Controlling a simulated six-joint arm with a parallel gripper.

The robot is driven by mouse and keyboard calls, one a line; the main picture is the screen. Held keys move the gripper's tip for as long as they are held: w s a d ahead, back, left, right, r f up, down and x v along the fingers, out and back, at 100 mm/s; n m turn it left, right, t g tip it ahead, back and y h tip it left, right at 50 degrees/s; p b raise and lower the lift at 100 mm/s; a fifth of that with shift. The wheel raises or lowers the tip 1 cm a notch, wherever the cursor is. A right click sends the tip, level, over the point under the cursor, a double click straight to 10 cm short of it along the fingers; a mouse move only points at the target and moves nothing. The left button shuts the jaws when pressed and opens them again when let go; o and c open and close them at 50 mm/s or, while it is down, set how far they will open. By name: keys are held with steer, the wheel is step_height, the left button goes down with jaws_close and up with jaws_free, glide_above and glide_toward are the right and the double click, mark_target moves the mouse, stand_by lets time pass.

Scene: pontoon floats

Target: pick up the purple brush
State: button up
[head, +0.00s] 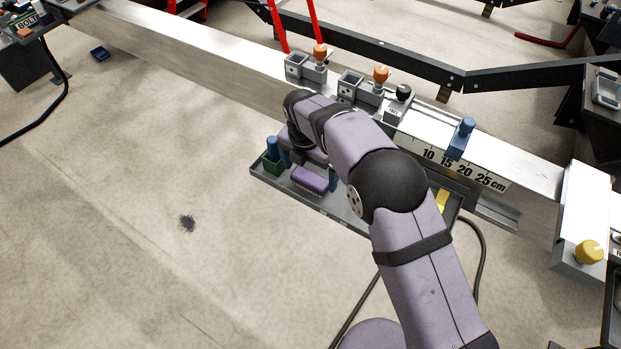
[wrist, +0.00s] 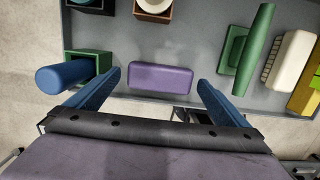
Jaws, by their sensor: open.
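The purple brush (head: 310,180) lies in the grey tray (head: 343,213) below the metal beam, and its bristles show along its lower edge in the head view. In the wrist view the purple brush (wrist: 161,78) lies lengthwise across the picture, between the two blue fingers of my gripper (wrist: 158,88). My gripper is open, with one finger beyond each end of the brush and a gap on both sides. In the head view my gripper (head: 303,168) is over the left part of the tray, partly hidden by my arm.
A green-handled tool (wrist: 248,50) and a cream brush (wrist: 290,58) lie right of the right finger. The metal beam (head: 215,55) runs behind the tray.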

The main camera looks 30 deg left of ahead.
mark_target(311, 178)
steer(key=shift+w+d+f+p, duration=0.1)
steer(key=shift+f+p, duration=0.35)
steer(key=shift+f, duration=1.05)
steer(key=c, duration=1.1)
steer(key=shift+r, duration=0.1)
step_height(311, 178, up, 10)
steer(key=b, duration=0.3)
